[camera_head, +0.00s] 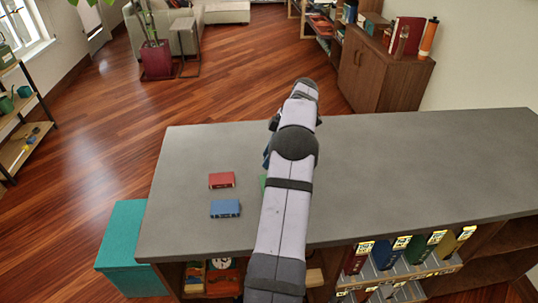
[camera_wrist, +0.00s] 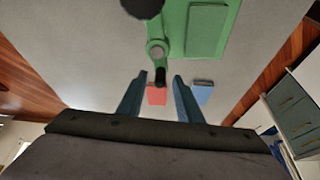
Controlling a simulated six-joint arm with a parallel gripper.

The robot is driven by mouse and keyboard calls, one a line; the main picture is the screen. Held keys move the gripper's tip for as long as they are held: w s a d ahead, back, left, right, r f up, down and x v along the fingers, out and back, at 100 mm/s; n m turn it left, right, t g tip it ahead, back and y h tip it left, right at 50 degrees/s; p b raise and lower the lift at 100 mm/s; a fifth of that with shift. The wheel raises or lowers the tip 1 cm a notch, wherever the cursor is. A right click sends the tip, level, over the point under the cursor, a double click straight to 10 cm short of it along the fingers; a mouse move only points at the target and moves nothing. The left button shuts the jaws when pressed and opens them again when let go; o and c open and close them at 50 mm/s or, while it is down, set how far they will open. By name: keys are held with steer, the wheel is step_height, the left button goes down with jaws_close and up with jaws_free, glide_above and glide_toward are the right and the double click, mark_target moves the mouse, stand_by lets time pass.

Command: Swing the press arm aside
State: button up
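A green press (camera_wrist: 205,30) lies at the top of the wrist view, with a flat panel on its body. A green arm with a round ring (camera_wrist: 157,50) runs beside the panel and ends in a black tip (camera_wrist: 160,78). A round black part (camera_wrist: 142,6) shows above it, cut off by the frame. My gripper (camera_wrist: 160,75) is open; the black tip appears between its fingertips, and I cannot tell whether they touch it. In the head view only a sliver of green (camera_head: 262,183) shows beside my arm, which hides the rest and my fingers.
A red block (camera_head: 222,180) and a blue block (camera_head: 225,208) lie on the grey counter (camera_head: 430,165), left of my arm. The counter is clear to the right. Below its front edge is a shelf with several coloured binders (camera_head: 388,252). A teal box (camera_head: 122,245) stands at the left.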

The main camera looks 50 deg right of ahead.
steer(key=v, duration=0.7)
steer(key=shift+r+b, duration=0.15)
steer(key=shift+b, duration=0.2)
steer(key=shift+d, duration=0.1)
stand_by(0.3)
steer(key=w+a+f+m+g, duration=0.1)
steer(key=w+a+m, duration=0.15)
steer(key=a, duration=1.05)
steer(key=w+a+f+m+g, duration=0.15)
steer(key=w+a, duration=0.25)
steer(key=a, duration=1)
steer(key=s+a+f+m+h, duration=0.1)
steer(key=s+a+f, duration=0.2)
steer(key=s+a, duration=0.3)
steer(key=s+a+f+m+g+h, duration=0.1)
steer(key=s+a+f, duration=0.1)
steer(key=s+a, duration=0.35)
steer(key=s+a+f+m+h, duration=0.1)
steer(key=s+a+f+m, duration=0.15)
steer(key=s+a, duration=0.4)
step_height(320, 180, down, 28)
steer(key=b, duration=2.8)
steer(key=shift+w+a+n, duration=0.2)
steer(key=shift+w+n, duration=0.25)
